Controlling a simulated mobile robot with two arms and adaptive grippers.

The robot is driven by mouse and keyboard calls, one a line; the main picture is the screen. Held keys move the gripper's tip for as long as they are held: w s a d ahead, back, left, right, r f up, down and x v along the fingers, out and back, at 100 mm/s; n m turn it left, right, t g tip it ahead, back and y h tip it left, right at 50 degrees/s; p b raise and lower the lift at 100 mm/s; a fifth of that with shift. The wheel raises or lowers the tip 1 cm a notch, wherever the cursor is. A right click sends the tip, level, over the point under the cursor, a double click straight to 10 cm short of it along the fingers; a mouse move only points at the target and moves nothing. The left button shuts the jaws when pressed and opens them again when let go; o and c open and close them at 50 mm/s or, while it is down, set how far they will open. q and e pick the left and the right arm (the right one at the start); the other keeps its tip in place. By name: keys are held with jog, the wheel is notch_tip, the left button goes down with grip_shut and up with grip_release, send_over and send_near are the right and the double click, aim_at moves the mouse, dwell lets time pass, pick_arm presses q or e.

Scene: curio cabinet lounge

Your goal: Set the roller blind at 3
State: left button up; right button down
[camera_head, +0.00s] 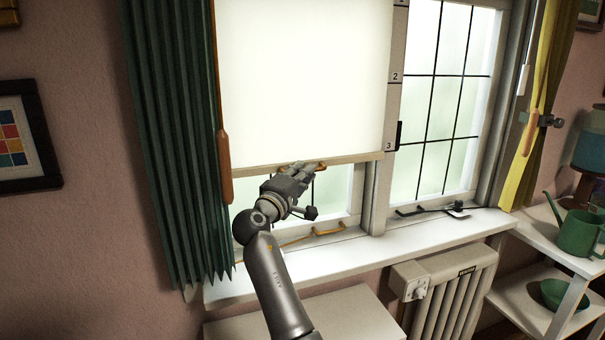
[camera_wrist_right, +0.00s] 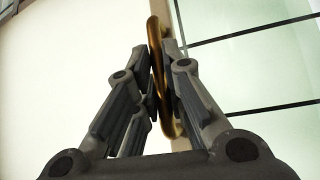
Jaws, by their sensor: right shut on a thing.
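The roller blind (camera_head: 305,80) is a pale cream sheet pulled down over the left window. A wooden bar (camera_head: 352,158) forms its bottom edge. Beside it runs a scale strip (camera_head: 393,105) with readable marks 2 and 3. The bar's right end is level with the strip's lower end, slightly below the figure 3. My right gripper (camera_head: 298,172) is at the bar, shut on the brass pull handle (camera_head: 318,165). In the right wrist view, the fingers lie on both sides of the handle (camera_wrist_right: 157,65). My left gripper is not in view.
A green curtain (camera_head: 170,130) hangs left of the blind, with a wooden cord grip (camera_head: 224,168) beside it. The white sill (camera_head: 355,257) lies below, above a radiator (camera_head: 455,295). A shelf at right holds a green watering can (camera_head: 578,232).

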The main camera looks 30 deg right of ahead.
jog(key=c, duration=1.5)
grip_release()
jog(key=v, duration=1.2)
jog(key=shift+f, duration=0.1)
